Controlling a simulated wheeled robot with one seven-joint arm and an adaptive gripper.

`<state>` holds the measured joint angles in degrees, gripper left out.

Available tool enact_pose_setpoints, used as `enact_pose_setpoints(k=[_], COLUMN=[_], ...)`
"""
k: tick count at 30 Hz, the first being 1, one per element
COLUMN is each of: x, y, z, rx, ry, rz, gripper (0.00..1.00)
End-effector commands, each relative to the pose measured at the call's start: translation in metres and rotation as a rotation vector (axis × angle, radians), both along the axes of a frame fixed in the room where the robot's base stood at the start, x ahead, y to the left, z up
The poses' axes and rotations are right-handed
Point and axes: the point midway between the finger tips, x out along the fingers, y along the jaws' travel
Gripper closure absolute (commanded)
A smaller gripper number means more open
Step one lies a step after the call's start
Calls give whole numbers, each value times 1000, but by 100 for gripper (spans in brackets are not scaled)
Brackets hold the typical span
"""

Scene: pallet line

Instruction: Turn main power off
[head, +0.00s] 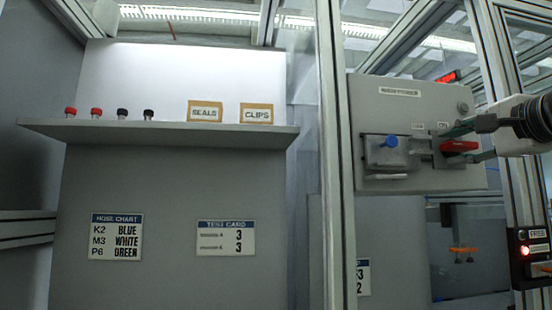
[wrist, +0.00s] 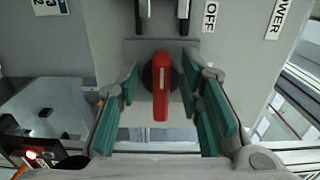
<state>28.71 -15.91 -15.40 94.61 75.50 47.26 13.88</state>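The main power switch has a red handle (head: 459,146) on a grey panel (head: 430,184) at the right of the head view. The handle lies roughly level there. In the wrist view the red handle (wrist: 161,88) stands upright in the picture on a dark round hub. My gripper (head: 447,148) reaches the switch from the right. In the wrist view its teal fingers (wrist: 162,82) are spread either side of the handle, with a visible gap on both sides. An OFF label (wrist: 210,15) and part of a POWER label (wrist: 277,18) show beside the switch.
A box with a blue knob (head: 389,142) sticks out of the panel left of the switch. An aluminium post (head: 335,160) stands left of the panel. A shelf (head: 170,133) with red and black caps is further left. A small box (head: 530,251) with a lit red lamp is lower right.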

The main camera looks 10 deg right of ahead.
Motion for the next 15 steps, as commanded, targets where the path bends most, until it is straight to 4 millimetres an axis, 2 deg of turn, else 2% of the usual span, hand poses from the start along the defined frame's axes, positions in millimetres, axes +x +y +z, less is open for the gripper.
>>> enact_pose_setpoints(k=[8, 11, 15], x=[-7, -20, -47], y=[0, 0, -1], z=[1, 2, 2], rx=[0, 0, 0], ry=[-2, -5, -4], rz=[-1, -1, -1], gripper=[67, 67, 67])
